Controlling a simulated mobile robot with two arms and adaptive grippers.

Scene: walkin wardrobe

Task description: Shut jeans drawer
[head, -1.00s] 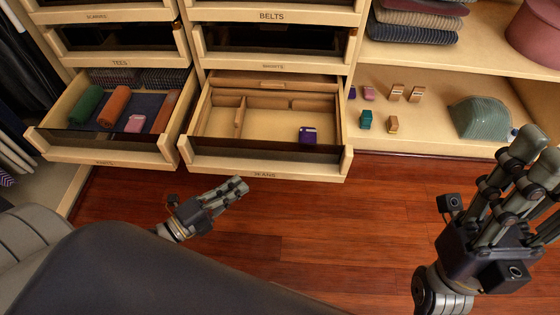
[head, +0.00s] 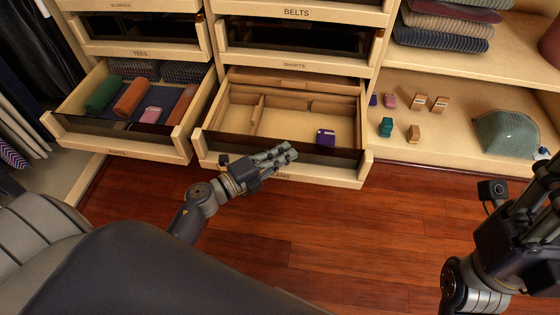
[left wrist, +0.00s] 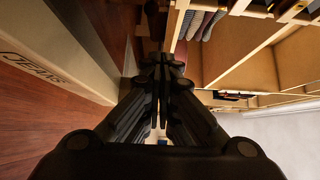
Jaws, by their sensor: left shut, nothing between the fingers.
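The jeans drawer (head: 240,168) is pulled out at the centre of the head view, with wooden dividers and a small purple box (head: 326,138) inside. My left gripper (head: 288,153) is shut and empty. In the head view it overlaps the drawer front and covers part of the label; I cannot tell whether it touches. In the left wrist view the front with the label JEANS (left wrist: 35,68) lies left of the shut fingers (left wrist: 162,72). My right gripper (head: 530,195) is at the right edge, partly cut off, away from the drawer.
Another drawer (head: 110,140) stands open to the left, holding rolled clothes and a pink item. Closed drawers labelled TEES, SHORTS and BELTS are above. A low shelf (head: 445,135) on the right holds small boxes and a green cap (head: 508,135). The wooden floor (head: 330,235) in front is clear.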

